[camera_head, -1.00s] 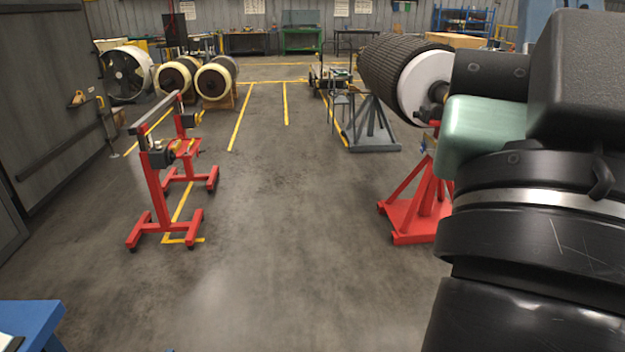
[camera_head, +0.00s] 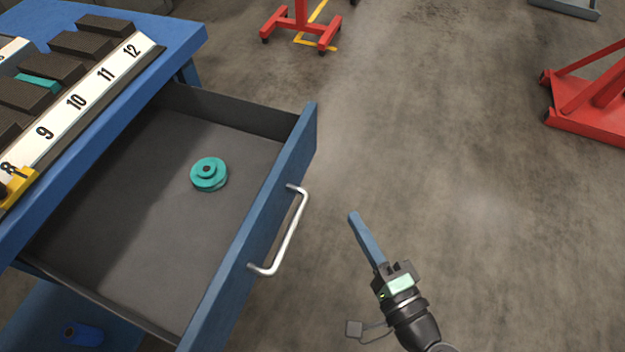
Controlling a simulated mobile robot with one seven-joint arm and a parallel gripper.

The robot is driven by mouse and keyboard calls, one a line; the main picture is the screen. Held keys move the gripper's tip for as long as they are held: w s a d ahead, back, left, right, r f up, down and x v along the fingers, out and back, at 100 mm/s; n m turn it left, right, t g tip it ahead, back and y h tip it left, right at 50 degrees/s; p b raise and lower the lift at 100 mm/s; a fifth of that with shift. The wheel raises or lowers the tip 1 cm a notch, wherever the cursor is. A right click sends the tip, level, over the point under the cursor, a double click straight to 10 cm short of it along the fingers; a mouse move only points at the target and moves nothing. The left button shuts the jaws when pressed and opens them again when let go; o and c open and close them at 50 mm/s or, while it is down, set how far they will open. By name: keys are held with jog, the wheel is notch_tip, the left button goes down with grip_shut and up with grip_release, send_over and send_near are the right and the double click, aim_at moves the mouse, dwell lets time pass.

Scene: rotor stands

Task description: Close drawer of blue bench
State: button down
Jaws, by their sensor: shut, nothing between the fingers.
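The blue bench (camera_head: 188,38) stands at the left. Its drawer (camera_head: 150,262) is pulled out toward the right, with a grey inside and a blue front panel (camera_head: 304,142). A silver bar handle (camera_head: 291,235) is fixed on the outside of that panel. A teal round part with a hole (camera_head: 208,174) lies inside the drawer. My gripper (camera_head: 354,216) is to the right of the handle, apart from it. Its blue fingers are shut together with nothing held, pointing up and slightly left in the picture.
On the bench top are dark foam blocks (camera_head: 92,44), a numbered white strip (camera_head: 104,75) and a yellow piece (camera_head: 18,186). Red stands (camera_head: 300,22) are farther off. Floor right of the drawer is clear.

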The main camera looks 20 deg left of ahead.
send_near(303, 159)
jog(key=w, duration=0.4)
jog(key=a, duration=0.3)
jog(key=shift+w, duration=0.1)
jog(key=shift+a, duration=0.45)
